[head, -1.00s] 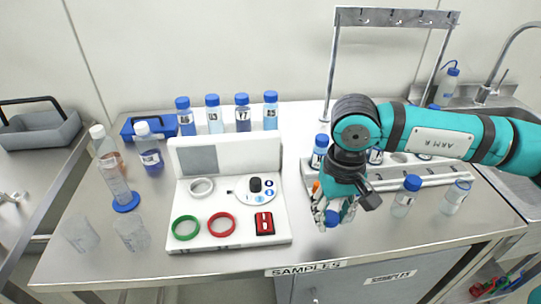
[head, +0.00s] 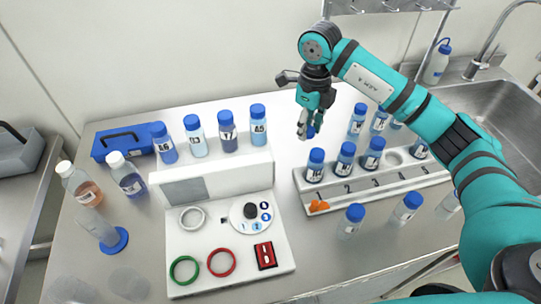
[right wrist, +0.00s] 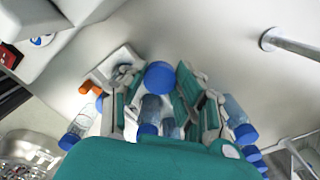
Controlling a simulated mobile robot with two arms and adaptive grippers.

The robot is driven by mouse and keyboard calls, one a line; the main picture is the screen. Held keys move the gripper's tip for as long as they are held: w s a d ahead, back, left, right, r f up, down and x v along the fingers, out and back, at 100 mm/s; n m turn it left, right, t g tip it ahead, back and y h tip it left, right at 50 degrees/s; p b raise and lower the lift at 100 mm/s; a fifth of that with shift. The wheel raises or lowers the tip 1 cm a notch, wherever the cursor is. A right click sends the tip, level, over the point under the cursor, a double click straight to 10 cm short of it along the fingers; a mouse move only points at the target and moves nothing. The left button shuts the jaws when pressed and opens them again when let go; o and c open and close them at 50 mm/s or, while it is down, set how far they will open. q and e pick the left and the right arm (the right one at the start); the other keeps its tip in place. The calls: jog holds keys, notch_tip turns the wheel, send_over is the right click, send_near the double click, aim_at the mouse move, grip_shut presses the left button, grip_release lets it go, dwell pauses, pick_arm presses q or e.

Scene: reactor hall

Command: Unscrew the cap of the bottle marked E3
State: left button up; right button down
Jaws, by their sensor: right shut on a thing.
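My right gripper (head: 305,132) is shut on a blue cap (right wrist: 160,77), which shows round between the fingers in the right wrist view. In the head view the cap (head: 312,131) sits at the fingertips, above the bench behind the bottle rack; no bottle body shows under it. Blue-capped bottles stand at the back, among them one (head: 197,143) whose label seems to end in 3. Others stand in the white rack (head: 425,177), behind it and in front of it. I cannot read E3 for certain on any label. My left gripper is out of view.
A white panel fixture (head: 185,247) with green and red rings stands left of centre. A sink (head: 505,110) is at right.

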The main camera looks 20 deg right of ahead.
jog(key=shift+f, duration=0.6)
jog(key=p, duration=0.2)
send_over(304, 163)
jog(key=f, duration=0.4)
jog(key=shift+w+d+f, duration=0.15)
jog(key=shift+w+f, duration=0.1)
jog(key=shift+f, duration=0.4)
notch_tip(304, 163, down, 3)
jog(key=shift+f+p, duration=0.1)
jog(key=shift+p, duration=0.3)
jog(key=shift+f+b, duration=0.35)
jog(key=shift+s+f+b, duration=0.2)
jog(key=shift+f+b, duration=0.15)
jog(key=shift+f, duration=0.05)
jog(key=shift+s, duration=0.1)
jog(key=c, duration=1.2)
grip_release()
jog(key=shift+c, duration=0.2)
jog(key=shift+o, duration=1.4)
jog(key=shift+f, duration=0.15)
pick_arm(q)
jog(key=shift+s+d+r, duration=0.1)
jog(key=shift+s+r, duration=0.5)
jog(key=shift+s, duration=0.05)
